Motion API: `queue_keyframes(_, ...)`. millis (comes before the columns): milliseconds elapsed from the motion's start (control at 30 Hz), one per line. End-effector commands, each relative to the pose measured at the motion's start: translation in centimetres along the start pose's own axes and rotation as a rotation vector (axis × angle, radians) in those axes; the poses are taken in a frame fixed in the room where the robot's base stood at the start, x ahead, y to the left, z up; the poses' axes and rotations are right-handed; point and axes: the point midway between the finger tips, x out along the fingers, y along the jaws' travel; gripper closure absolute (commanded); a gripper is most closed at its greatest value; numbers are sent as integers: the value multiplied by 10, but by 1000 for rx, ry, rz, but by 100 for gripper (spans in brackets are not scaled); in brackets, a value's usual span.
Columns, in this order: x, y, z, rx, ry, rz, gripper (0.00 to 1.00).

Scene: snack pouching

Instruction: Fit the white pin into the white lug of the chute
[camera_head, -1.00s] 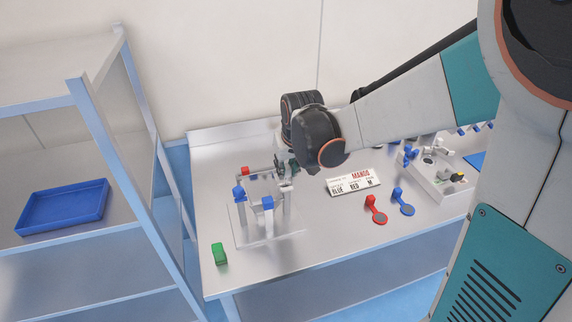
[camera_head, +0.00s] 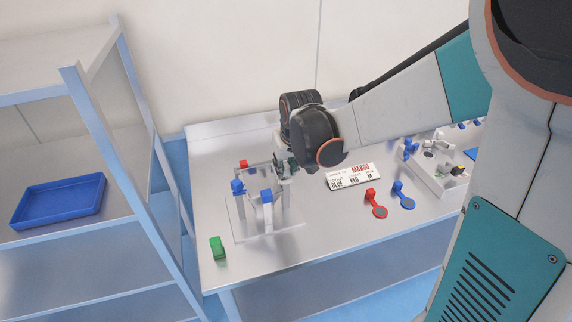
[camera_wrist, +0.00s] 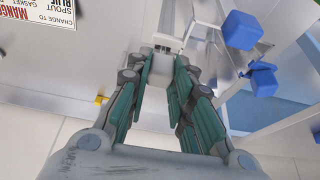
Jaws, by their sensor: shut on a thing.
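The chute stand (camera_head: 240,212) is a clear and grey frame on a base plate at the left of the table, with red and blue caps on its posts. My gripper (camera_head: 287,163) is at its back right post, pointing down, and partly hides it. In the wrist view my gripper (camera_wrist: 164,66) has its teal fingers closed around a pale piece (camera_wrist: 157,62), which seems to be the white pin. White chute parts (camera_wrist: 168,42) show just beyond the fingertips. I cannot tell whether the pin is inside the lug.
A label card (camera_head: 353,178), a red paddle (camera_head: 376,206) and a blue paddle (camera_head: 403,196) lie to the right. A green block (camera_head: 217,248) is near the table's left edge. A blue tray (camera_head: 60,201) sits on the shelf. The table's front middle is clear.

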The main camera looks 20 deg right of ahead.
Motion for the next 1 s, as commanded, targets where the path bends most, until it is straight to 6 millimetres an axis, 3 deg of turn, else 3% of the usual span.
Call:
queue_keyframes(767, 17, 0, 7, 0, 0, 0, 97)
queue_keyframes(800, 16, 0, 7, 0, 0, 0, 70)
queue_keyframes(867, 16, 0, 7, 0, 0, 0, 56)
queue_keyframes(1000, 16, 0, 7, 0, 0, 0, 56)
